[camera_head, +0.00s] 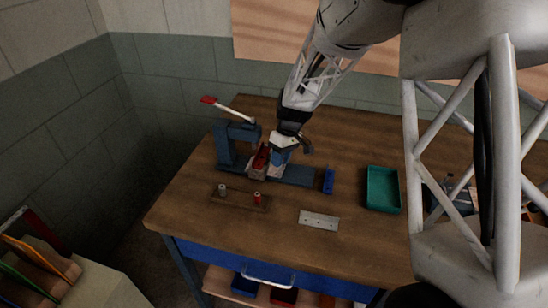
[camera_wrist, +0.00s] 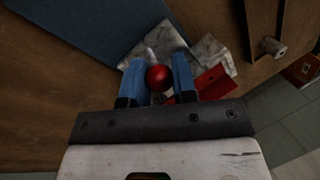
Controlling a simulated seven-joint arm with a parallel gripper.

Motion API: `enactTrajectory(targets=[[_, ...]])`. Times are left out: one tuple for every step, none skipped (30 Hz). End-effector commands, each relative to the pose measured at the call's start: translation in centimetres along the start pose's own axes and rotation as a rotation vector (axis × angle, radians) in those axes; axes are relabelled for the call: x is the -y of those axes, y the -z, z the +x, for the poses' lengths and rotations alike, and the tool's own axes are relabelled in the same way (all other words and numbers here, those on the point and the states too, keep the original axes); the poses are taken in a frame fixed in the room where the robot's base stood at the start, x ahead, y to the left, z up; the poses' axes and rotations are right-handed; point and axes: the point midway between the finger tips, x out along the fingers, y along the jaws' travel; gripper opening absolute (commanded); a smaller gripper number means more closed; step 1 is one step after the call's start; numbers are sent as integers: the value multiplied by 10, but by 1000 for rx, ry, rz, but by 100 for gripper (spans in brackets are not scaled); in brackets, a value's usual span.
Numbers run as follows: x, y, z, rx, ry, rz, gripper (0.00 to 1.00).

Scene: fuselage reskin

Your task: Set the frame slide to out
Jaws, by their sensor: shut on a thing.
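A blue frame (camera_head: 226,143) with a long red-tipped lever (camera_head: 230,110) stands at the back left of the wooden bench on a blue base plate (camera_head: 292,174). A red part on a pale block (camera_head: 259,172) sits beside the frame. My gripper (camera_head: 277,163) is low over the base plate, just right of that block. In the wrist view, its blue fingers (camera_wrist: 158,80) are shut on a red ball knob (camera_wrist: 159,78). A thin pale stem rises from the knob over a worn grey metal piece (camera_wrist: 176,42). The fingers partly hide the mount, and I cannot read the slide's position.
A wooden strip with two pegs (camera_head: 240,200) lies in front of the frame. A blue block (camera_head: 328,181), a drilled metal plate (camera_head: 318,220) and a green tray (camera_head: 383,190) lie to the right. The bench's front left is clear.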

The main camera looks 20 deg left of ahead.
Motion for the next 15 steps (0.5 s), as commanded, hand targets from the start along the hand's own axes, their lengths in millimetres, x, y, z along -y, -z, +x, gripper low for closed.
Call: enactTrajectory(targets=[[-5,-9,-3,-2,-1,2,0],[-7,-13,-4,-3,-1,3,0],[-10,-19,-5,-3,-2,3,0],[-12,-24,-6,-3,-2,3,0],[-15,-28,-6,-3,-2,2,0],[-18,-35,-7,-3,-2,2,0],[-20,-39,-8,-3,-2,3,0],[-22,-43,-9,-3,-2,2,0],[-25,-49,-10,-3,-3,2,0],[-27,-54,-11,-3,-3,2,0],[-30,-58,-11,-3,-3,2,0],[-32,-64,-12,-3,-3,2,0],[-34,-68,-13,-3,-3,2,0],[-36,-72,-13,-3,-3,2,0],[-38,-77,-14,-3,-3,2,0]])
